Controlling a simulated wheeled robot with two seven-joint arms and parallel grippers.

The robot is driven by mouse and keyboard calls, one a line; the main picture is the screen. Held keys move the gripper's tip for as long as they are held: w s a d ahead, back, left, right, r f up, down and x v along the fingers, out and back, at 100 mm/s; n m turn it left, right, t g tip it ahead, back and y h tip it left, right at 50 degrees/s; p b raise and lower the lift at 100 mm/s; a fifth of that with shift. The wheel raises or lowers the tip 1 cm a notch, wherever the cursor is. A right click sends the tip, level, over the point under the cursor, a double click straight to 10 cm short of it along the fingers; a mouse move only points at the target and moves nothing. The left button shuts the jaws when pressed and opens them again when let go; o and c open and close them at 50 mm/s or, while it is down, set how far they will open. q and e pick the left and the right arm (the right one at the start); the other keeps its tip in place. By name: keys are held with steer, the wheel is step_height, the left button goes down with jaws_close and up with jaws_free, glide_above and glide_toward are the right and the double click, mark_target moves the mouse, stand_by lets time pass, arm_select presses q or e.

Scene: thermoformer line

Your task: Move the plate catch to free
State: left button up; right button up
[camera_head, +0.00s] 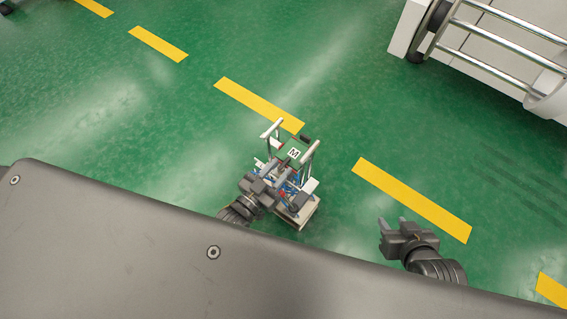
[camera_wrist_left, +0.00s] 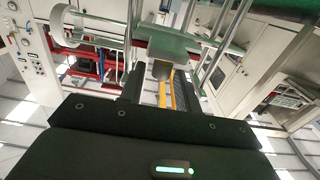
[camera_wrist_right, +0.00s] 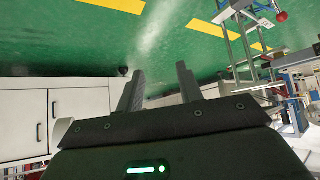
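A small machine (camera_head: 293,154) with upright silver posts and a green top plate marked M stands at the middle of the head view. In the left wrist view its green plate (camera_wrist_left: 175,45) and posts show beyond the fingers. I cannot tell which part is the plate catch. My left gripper (camera_head: 275,166) is at the near side of the machine, over part of it. Its fingers (camera_wrist_left: 163,88) are apart; a grey block with a yellow strip shows between them, without clear contact. My right gripper (camera_head: 391,226) is open and empty, right of the machine and apart from it.
A white unit with metal rails (camera_head: 500,45) stands at the upper right. A red knob (camera_wrist_right: 282,16) on a frame shows in the right wrist view. The green floor with yellow dashes (camera_head: 258,104) is clear around the machine. My grey body covers the lower left.

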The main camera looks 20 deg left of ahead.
mark_target(284, 164)
arm_select(q)
steer(key=shift+x, duration=1.4)
steer(key=shift+c, duration=0.3)
jaws_close()
